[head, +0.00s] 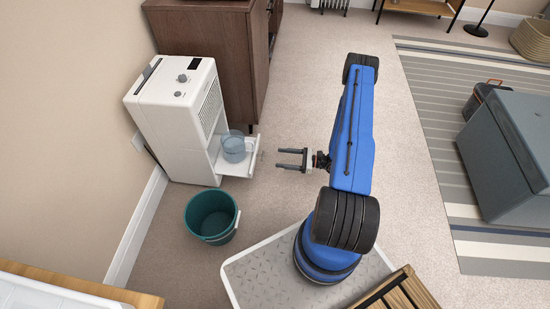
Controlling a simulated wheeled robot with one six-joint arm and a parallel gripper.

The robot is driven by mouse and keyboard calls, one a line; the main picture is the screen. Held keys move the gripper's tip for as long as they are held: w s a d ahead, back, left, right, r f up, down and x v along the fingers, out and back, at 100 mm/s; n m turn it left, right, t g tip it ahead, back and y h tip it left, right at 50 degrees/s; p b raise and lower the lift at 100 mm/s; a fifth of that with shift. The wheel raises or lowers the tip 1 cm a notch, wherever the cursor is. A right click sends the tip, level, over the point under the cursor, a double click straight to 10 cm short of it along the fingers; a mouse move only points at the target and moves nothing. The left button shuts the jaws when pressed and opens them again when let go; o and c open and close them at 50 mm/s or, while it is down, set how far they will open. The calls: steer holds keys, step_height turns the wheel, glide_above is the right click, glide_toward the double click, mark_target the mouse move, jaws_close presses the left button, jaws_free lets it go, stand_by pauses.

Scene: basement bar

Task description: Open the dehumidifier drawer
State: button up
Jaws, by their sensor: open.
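The white dehumidifier (177,115) stands upright against the wall at the left, with a dial on its top. Its white drawer (239,168) is pulled out at the lower right front and holds a bluish see-through container (233,147). My gripper (279,159) is open and empty, to the right of the drawer's front. Its two fingers point left toward the drawer, and a small gap shows between fingertips and drawer front.
A teal bucket (212,215) stands on the carpet below the drawer. A brown wooden cabinet (222,55) stands behind the dehumidifier. A grey chest (508,140) is on the striped rug at the right. Carpet between my arm and the cabinet is clear.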

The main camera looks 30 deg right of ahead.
steer(key=v, duration=0.9)
steer(key=shift+s+d, duration=0.2)
steer(key=shift+d, duration=0.1)
